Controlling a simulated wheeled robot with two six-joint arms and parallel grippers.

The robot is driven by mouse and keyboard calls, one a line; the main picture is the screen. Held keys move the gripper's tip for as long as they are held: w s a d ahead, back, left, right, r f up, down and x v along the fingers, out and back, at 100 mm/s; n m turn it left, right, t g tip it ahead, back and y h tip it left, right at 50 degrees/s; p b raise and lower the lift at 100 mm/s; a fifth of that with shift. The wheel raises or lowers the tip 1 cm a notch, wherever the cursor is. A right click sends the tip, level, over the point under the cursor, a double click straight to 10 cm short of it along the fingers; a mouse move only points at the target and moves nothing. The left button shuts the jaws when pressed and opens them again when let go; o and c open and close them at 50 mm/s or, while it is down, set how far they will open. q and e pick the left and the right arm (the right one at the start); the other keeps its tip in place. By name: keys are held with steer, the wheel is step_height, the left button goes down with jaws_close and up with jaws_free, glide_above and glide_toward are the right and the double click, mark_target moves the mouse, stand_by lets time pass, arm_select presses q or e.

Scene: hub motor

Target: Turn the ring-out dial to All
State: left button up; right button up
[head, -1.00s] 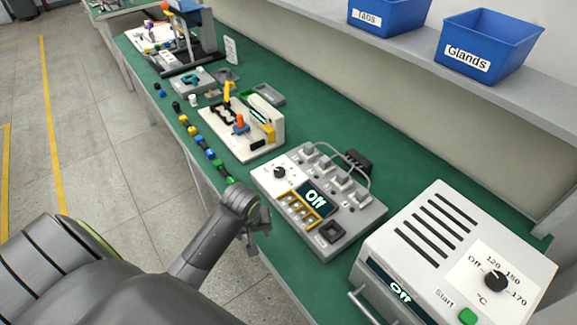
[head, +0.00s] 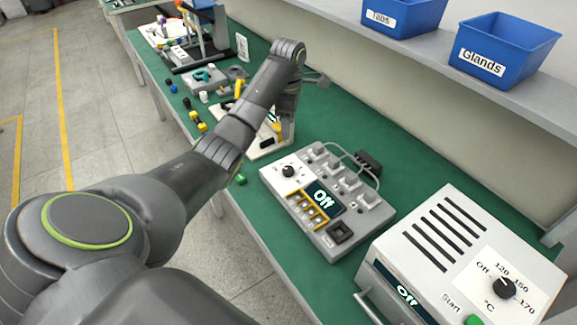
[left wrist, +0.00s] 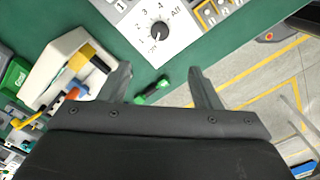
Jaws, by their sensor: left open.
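The ring-out dial (head: 289,171) is a small black knob on the white panel of the grey tester (head: 347,238). In the left wrist view the dial (left wrist: 159,30) shows near the top, with marks from Off through numbers to All. Its pointer appears to be at Off, and the tester's display (head: 323,198) reads Off. My left gripper (left wrist: 160,72) is open and empty, its fingers spread below the dial in that view and apart from it. In the head view my left arm reaches over the bench beyond the tester, its gripper partly hidden. My right gripper is out of view.
A grey oven-like box (head: 462,262) with its own dial stands right of the tester. Cables loop over the tester's back sockets. A cream fixture (head: 262,150) lies under my arm. Blue bins (head: 505,48) sit on the shelf behind.

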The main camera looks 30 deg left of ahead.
arm_select(q)
steer(key=f+b, duration=0.1)
steer(key=f, duration=0.1)
steer(key=b, duration=0.7)
glide_toward(288, 169)
step_height(288, 169, down, 9)
steer(key=shift+r+p, duration=0.2)
steer(key=shift+p, duration=0.25)
